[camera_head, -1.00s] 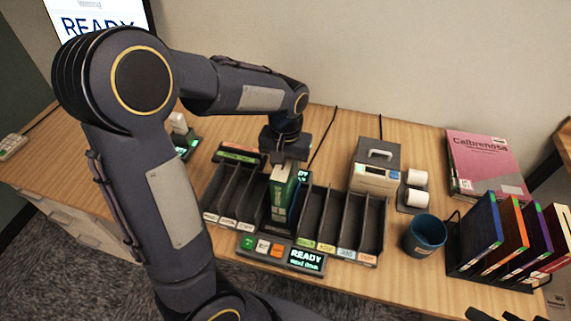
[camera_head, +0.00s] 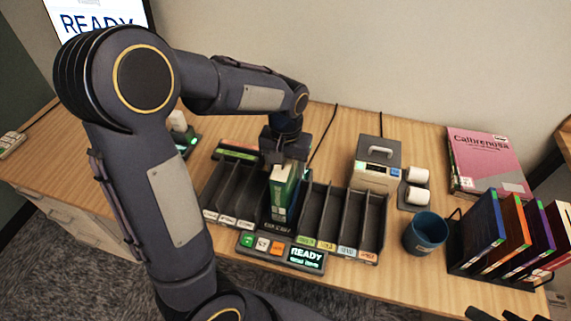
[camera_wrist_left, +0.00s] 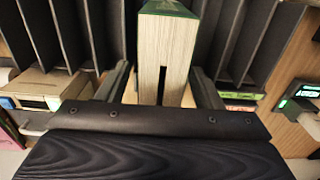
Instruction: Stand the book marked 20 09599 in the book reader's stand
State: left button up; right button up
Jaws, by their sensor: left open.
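A green book (camera_head: 284,192) with pale page edges stands upright in the dark book reader's stand (camera_head: 276,227), in the middle of the sorter. Its number is not readable here, so I cannot confirm the mark 20 09599. My left gripper (camera_head: 285,158) is right above the book and open. In the left wrist view the book (camera_wrist_left: 166,50) stands between the two spread fingers (camera_wrist_left: 162,85), with a gap visible on at least the left side. At the bottom right of the head view, dark tips (camera_head: 495,315) may be my right gripper; their state is unclear.
Empty dark slots (camera_head: 340,215) flank the stand. The reader's panel (camera_head: 306,257) in front reads READY. A label printer (camera_head: 376,170), blue mug (camera_head: 426,232), rack of several books (camera_head: 505,240) and pink book (camera_head: 487,160) stand to the right.

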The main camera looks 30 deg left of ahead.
pick_arm(q)
jog(key=shift+r, duration=0.1)
notch_tip(320, 180, up, 8)
dwell(0.4)
jog(key=shift+f, duration=0.2)
jog(key=s+d+t+h, duration=0.2)
jog(key=s, duration=0.6)
jog(key=s+d+m+t+h, duration=0.1)
jog(key=s+d+t, duration=0.1)
jog(key=s, duration=0.7)
jog(key=shift+s+d+t+h, duration=0.2)
jog(key=shift+s+t+h, duration=0.15)
jog(key=shift+t, duration=0.45)
